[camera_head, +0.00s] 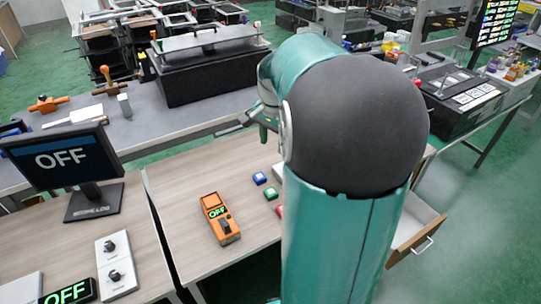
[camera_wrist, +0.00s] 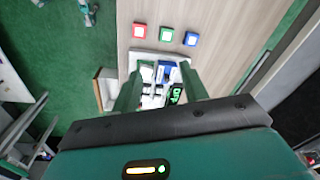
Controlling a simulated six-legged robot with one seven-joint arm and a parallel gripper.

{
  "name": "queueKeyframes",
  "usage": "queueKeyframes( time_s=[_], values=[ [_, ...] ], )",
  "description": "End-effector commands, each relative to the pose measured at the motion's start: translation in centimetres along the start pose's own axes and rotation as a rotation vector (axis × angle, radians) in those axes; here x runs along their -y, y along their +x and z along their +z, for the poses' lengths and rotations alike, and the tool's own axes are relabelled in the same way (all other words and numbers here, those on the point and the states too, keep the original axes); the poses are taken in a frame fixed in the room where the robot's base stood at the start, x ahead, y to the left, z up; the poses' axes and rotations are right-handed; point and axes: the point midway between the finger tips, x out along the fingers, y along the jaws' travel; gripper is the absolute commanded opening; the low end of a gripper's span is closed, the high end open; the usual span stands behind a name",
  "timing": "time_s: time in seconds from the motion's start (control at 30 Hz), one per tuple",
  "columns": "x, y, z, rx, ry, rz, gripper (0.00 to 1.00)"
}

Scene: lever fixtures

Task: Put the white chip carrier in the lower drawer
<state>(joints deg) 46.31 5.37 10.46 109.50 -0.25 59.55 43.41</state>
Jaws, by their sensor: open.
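My gripper (camera_wrist: 161,82) is open in the wrist view, with its two green fingers spread above a pale panel (camera_wrist: 150,55) on the wooden table. White pieces (camera_wrist: 153,88) show between the fingers, with green and blue parts and a small green-lit display beside them. I cannot tell which piece is the white chip carrier, or whether a finger touches it. In the head view my arm hides most of this spot. An open drawer (camera_head: 414,232) with a metal handle sticks out at the table's right side. I cannot tell whether it is the lower one.
Blue (camera_head: 259,178), green (camera_head: 271,194) and red buttons lie on the table, near an orange handheld meter (camera_head: 220,218). A monitor (camera_head: 62,160) reading OFF and a white two-knob panel (camera_head: 116,264) stand at left. A black case (camera_head: 208,66) sits on the bench behind.

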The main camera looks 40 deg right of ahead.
Motion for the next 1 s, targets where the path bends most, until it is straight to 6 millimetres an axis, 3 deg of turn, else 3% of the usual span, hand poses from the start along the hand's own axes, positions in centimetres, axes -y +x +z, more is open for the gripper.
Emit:
queueKeyframes(
  time_s=[0.03, 0.2, 0.33, 0.5, 0.9, 1.0],
  values=[
    [-1.0, 1.5, -2.7, 0.028, 0.100, 0.015, 0.44],
    [-4.8, 5.7, -9.6, 0.103, 0.401, 0.044, 0.44],
    [-7.1, 7.9, -12.7, 0.141, 0.552, 0.054, 0.44],
    [-8.2, 9.2, -13.8, 0.157, 0.616, 0.058, 0.44],
    [-8.3, 16.0, -12.5, 0.158, 0.612, 0.060, 0.44],
    [-8.2, 16.9, -12.3, 0.157, 0.612, 0.059, 0.44]
  ],
)
